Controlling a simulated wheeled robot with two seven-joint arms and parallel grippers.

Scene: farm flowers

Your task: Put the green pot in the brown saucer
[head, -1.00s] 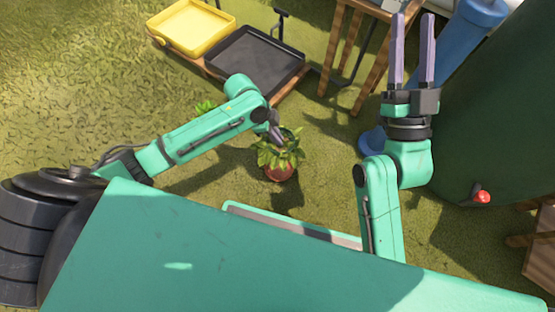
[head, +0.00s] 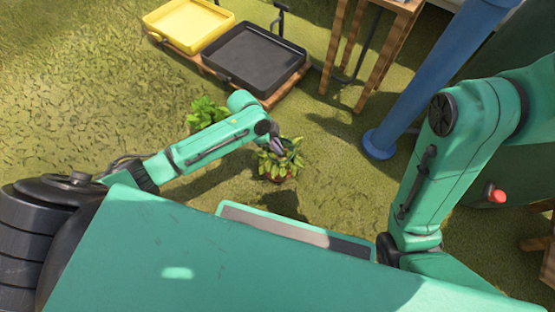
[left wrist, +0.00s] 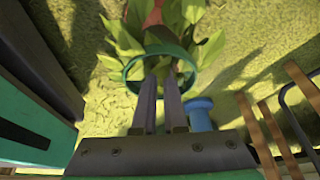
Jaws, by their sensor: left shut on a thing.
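My left gripper (head: 277,146) reaches down to a leafy plant (head: 277,162) in the middle of the head view. In the left wrist view, its two fingers (left wrist: 160,92) are close together at the near edge of a green round rim (left wrist: 127,72), which I take as the green pot; leaves fill and surround it. The pot's wall is hidden. A reddish-brown round thing (head: 284,180) shows under the leaves, and a reddish patch (left wrist: 150,10) shows at the top of the wrist view; I cannot tell whether it is the brown saucer or a pot. My right gripper is out of view.
Another leafy plant (head: 207,114) stands behind my left arm. A yellow tray (head: 186,24) and a black tray (head: 253,57) lie at the back on a wooden base. A blue pipe-like stand (head: 398,108) and a wooden stand (head: 373,55) are to the right. Grass between is open.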

